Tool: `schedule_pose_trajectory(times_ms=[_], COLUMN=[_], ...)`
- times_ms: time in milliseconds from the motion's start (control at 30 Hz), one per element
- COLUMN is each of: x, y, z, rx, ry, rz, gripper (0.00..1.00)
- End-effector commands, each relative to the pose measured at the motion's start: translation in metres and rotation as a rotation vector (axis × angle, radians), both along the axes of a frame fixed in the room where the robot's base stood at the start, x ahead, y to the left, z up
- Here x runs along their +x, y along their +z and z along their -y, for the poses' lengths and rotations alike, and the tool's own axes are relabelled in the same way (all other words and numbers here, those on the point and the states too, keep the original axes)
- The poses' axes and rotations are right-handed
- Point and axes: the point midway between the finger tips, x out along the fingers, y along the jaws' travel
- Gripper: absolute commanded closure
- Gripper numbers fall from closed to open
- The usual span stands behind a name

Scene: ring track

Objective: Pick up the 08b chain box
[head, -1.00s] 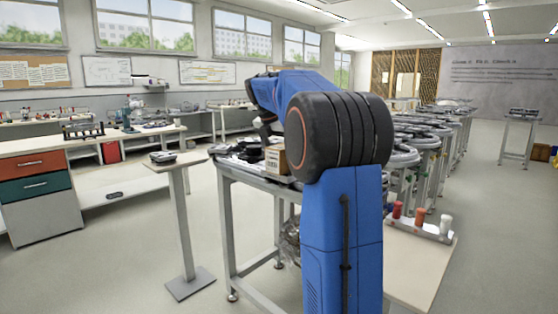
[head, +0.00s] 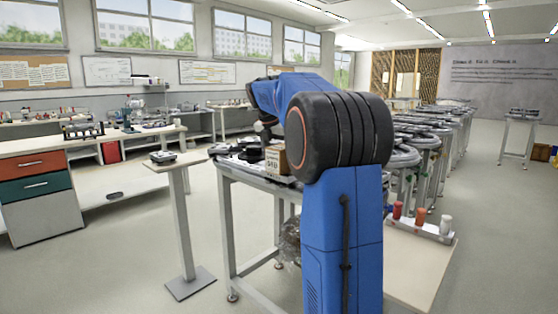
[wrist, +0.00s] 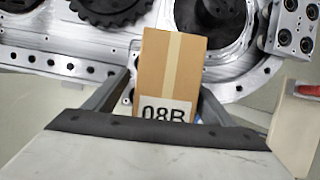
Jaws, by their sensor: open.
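The 08b chain box (wrist: 172,75) is a brown cardboard box with a pale tape strip and a white label reading 08B. In the wrist view it lies between the two fingers of my gripper (wrist: 165,100), which is open. I cannot tell whether a finger touches the box. The lower end of the box is hidden behind the edge of my gripper. In the head view the box (head: 275,161) sits on the metal table by my arm, which hides part of it and the gripper.
Metal machine parts with dark gears (wrist: 110,10) lie right behind the box. A bolted block (wrist: 293,28) is at the right. A pedestal stand (head: 178,165) stands left of the table (head: 240,170). Open floor lies to the left.

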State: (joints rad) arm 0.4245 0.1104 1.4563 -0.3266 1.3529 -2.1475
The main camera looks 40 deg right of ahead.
Motion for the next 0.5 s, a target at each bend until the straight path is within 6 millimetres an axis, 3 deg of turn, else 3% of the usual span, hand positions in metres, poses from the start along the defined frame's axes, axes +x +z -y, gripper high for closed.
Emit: schedule_pose_trajectory(times_ms=[200, 500], x=[0.0000, 0.0000], y=[0.0001, 0.0001], z=[-0.0001, -0.0001], rx=[0.000, 0.000], ry=[0.000, 0.000], rz=[0.000, 0.000], gripper=[0.26, 0.98])
